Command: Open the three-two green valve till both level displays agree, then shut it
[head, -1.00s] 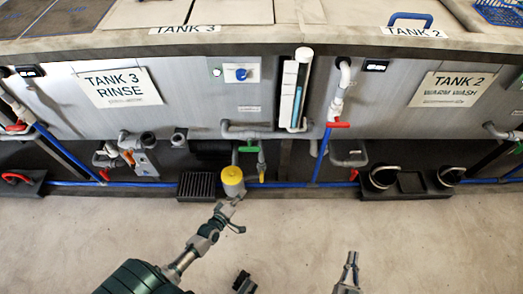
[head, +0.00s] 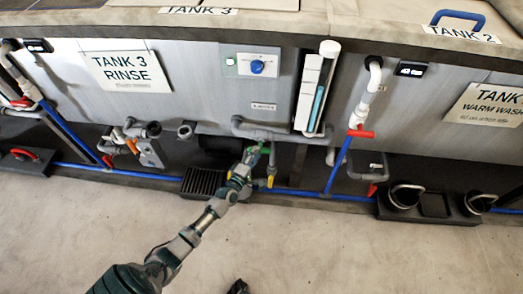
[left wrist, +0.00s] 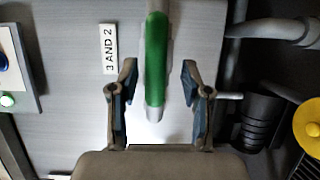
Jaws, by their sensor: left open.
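The green valve handle (head: 265,150) sits on the grey pipework below the tank wall, partly hidden by my left gripper (head: 250,158). In the left wrist view the green handle (left wrist: 156,60) stands upright in the picture, between the two open fingers of my left gripper (left wrist: 160,95). Gaps show on both sides of it. A "3 AND 2" label (left wrist: 109,49) is beside it. One level display (head: 38,46) is at the upper left and another (head: 411,69) is right of the sight tube; their digits are too small to read surely.
A sight tube (head: 318,90) with blue liquid is above the valve. A yellow cap (left wrist: 308,126) and dark pipe fitting are close to the right in the wrist view. A red-handled valve (head: 361,133) is to the right. The floor in front is clear.

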